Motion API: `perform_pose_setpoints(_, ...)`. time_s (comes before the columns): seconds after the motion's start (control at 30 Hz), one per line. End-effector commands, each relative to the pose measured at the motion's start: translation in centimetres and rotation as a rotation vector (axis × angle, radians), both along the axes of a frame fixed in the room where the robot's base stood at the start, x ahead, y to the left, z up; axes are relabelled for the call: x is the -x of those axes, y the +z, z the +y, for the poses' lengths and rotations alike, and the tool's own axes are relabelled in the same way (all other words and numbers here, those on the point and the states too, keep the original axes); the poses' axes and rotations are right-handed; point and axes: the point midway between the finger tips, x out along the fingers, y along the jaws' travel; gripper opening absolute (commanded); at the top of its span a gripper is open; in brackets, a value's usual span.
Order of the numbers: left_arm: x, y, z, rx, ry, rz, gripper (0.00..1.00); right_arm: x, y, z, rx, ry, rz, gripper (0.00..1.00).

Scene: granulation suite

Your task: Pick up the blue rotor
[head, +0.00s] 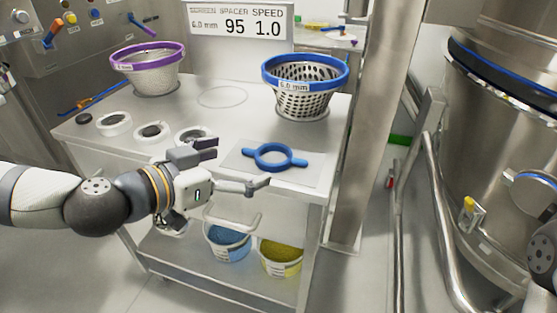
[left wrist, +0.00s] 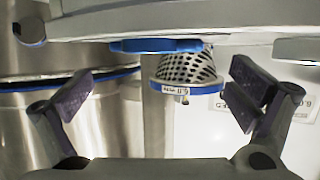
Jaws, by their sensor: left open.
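The blue rotor (head: 291,160), a ring with two opposite arms, lies flat on a pale square mat (head: 312,173) at the cart top's front right. My left gripper (head: 238,164) is open and empty, just left of the rotor, with its fingers pointing toward it. In the left wrist view, which looks upside down, the rotor shows edge-on as a blue strip (left wrist: 155,45) between the two spread fingers (left wrist: 158,95), beyond their tips. The gripper and rotor look apart. My right gripper is not in view.
A blue-rimmed perforated basket (head: 305,103) stands behind the rotor and a purple-rimmed basket (head: 150,82) at back left. Several white rings (head: 114,124) line the left front. Blue (head: 228,256) and yellow (head: 281,272) tubs sit on the lower shelf. A steel post (head: 366,130) rises at right.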

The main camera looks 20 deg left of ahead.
Motion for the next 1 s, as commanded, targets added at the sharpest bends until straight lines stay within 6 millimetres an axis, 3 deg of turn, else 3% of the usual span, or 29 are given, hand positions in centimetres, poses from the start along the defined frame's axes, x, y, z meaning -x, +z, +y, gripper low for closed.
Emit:
perform_pose_setpoints(0.37,-5.2,-1.9,-2.2,0.001,-0.001,-0.002,1.00,1.7,-2.0,0.0,0.001,0.002,0.056,0.87)
perform_pose_setpoints(0.6,-5.6,-1.7,-2.3,0.003,0.000,-0.005,1.00,1.7,-1.9,-0.1,0.001,0.003,0.055,0.87)
perform_pose_setpoints(0.63,-5.6,-1.7,-2.3,0.003,0.000,-0.005,0.98,1.7,-1.9,-0.1,0.001,0.003,0.055,0.87)
perform_pose_setpoints(0.87,-5.6,-1.7,-2.3,0.003,-0.001,-0.004,0.46,1.7,-1.9,-0.1,0.001,0.003,0.054,0.87)
perform_pose_setpoints(1.0,-5.6,-1.7,-2.4,0.004,-0.001,-0.005,0.43,1.7,-1.9,-0.1,0.001,0.003,0.055,0.87)
